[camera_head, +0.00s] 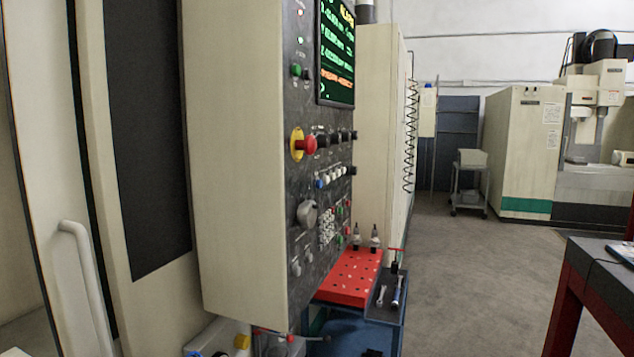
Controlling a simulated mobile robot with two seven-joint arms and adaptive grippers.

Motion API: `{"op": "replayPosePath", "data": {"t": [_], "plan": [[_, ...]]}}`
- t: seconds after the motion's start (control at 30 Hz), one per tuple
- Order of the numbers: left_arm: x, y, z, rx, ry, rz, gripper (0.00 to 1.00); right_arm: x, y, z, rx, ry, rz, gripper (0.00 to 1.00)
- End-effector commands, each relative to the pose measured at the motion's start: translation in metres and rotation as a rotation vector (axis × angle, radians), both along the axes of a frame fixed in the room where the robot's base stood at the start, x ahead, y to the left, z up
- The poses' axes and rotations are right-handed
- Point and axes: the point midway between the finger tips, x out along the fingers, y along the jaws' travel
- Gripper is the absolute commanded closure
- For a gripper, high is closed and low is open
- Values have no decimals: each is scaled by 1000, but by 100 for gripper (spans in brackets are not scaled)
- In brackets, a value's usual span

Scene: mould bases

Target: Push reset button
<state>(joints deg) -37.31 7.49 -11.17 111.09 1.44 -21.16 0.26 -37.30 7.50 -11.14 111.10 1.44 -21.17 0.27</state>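A machine control panel (310,230) shows in the head view, left of centre, seen at a steep angle. A screen (336,55) with green text and an orange line is at its top. A red mushroom button (309,145) on a yellow base sticks out below. A row of black knobs (336,138) is beside it. White and blue buttons (330,178) sit lower, with small white, red and green keys (334,222) under them. A green button (296,71) is left of the screen. Labels are too small to read, so I cannot tell which is the reset button. Neither gripper shows.
A red tool rack (350,278) with two tool holders and a dark tray (386,297) with tools stand below the panel. A door handle (85,285) is at lower left. A red-legged table (590,290) is at right. The middle floor (460,280) is clear.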

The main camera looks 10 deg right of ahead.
Motion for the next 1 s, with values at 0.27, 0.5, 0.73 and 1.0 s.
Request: {"op": "replayPosePath", "data": {"t": [0.27, 0.5, 0.73, 1.0], "plan": [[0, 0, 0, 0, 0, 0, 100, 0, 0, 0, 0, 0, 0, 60], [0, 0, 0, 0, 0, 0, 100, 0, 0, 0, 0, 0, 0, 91], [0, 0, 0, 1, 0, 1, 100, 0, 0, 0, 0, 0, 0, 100], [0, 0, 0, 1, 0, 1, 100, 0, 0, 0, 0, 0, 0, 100]]}}
